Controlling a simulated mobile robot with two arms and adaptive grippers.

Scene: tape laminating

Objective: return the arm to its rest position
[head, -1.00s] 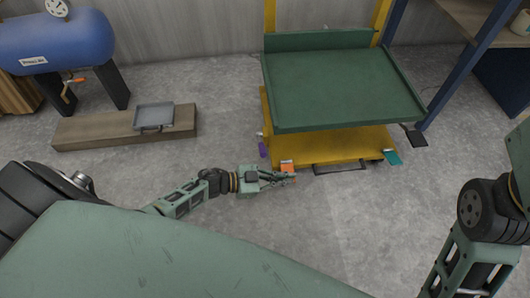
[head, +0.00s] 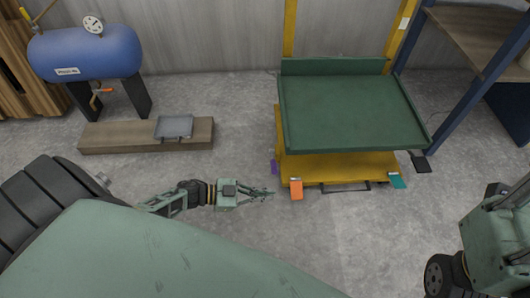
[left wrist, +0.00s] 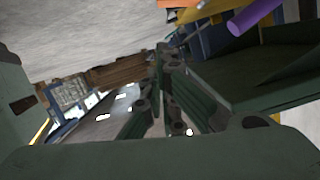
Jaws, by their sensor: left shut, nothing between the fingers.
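My left arm comes in from the left in the head view. Its gripper (head: 268,194) is shut and empty over the grey floor, a little left of an orange tape piece (head: 296,189) at the front left corner of the yellow lift base. In the left wrist view the fingers (left wrist: 165,60) are together with nothing between them. An orange patch (left wrist: 180,14) and a purple roll-like piece (left wrist: 253,17) show beyond them. Part of my right arm (head: 497,240) shows at the right edge of the head view; its gripper is out of view.
A lift table with a green top (head: 350,112) and yellow base (head: 340,167) stands ahead. A purple piece (head: 275,167) and a teal piece (head: 398,181) are at its base. A blue tank (head: 85,52) and a wooden beam (head: 105,138) with a grey tray (head: 174,127) are left. Floor between is clear.

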